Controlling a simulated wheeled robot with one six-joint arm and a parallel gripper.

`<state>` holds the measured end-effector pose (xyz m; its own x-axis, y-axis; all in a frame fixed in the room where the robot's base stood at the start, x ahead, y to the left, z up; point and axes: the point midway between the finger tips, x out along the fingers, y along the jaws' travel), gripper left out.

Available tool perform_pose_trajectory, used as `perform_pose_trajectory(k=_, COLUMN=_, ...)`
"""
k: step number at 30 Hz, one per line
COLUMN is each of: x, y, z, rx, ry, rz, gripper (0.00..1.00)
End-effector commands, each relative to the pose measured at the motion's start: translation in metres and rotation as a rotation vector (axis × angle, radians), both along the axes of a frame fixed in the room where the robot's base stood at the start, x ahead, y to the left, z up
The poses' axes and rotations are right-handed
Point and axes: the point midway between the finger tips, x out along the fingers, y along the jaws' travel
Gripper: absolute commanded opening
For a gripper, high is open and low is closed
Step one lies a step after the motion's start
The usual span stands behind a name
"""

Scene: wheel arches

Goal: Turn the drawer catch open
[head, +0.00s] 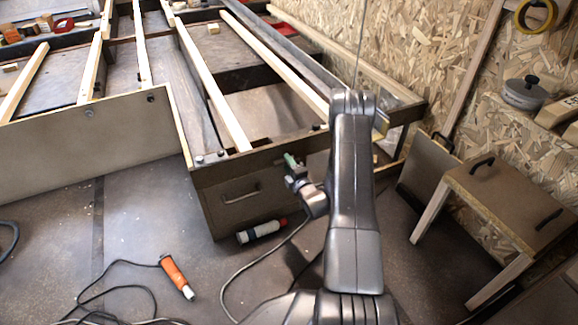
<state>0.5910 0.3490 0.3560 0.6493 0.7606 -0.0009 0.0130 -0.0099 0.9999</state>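The brown drawer front (225,208) is below the wooden bed frame, in the middle of the head view. It has a metal bar handle (240,194) and looks closed. My gripper (294,174) is at the right part of the drawer front, partly behind my arm. A small green piece (291,160) shows at its tip. I cannot tell whether this is the catch or part of my gripper. The catch cannot be made out clearly, and my arm covers the area to the right. The fingers are too small to tell open from shut.
A grey and red cylindrical tool (262,232) lies on the floor before the drawer. An orange tool (176,276) with a black cable lies at the lower left. A brown-topped bench (505,200) stands at right by the chipboard wall. Floor at left is mostly clear.

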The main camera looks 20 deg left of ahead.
Motion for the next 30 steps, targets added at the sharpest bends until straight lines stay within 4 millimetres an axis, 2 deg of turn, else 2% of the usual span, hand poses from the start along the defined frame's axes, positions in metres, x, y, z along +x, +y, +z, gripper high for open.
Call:
perform_pose_trajectory(k=6, x=-0.001, y=-0.001, z=0.000, rx=0.000, ry=0.000, rz=0.000, gripper=0.44)
perform_pose_trajectory(k=10, x=-0.008, y=-0.011, z=0.001, rx=-0.002, ry=0.001, rz=-0.002, gripper=0.44)
perform_pose_trajectory(k=21, x=-0.061, y=-0.073, z=0.002, rx=0.000, ry=0.004, rz=-0.004, gripper=0.44)
perform_pose_trajectory(k=27, x=-0.081, y=-0.097, z=0.001, rx=0.000, ry=0.001, rz=-0.003, gripper=0.44)
perform_pose_trajectory(k=30, x=-0.087, y=-0.102, z=0.000, rx=-0.001, ry=0.001, rz=-0.001, gripper=0.44)
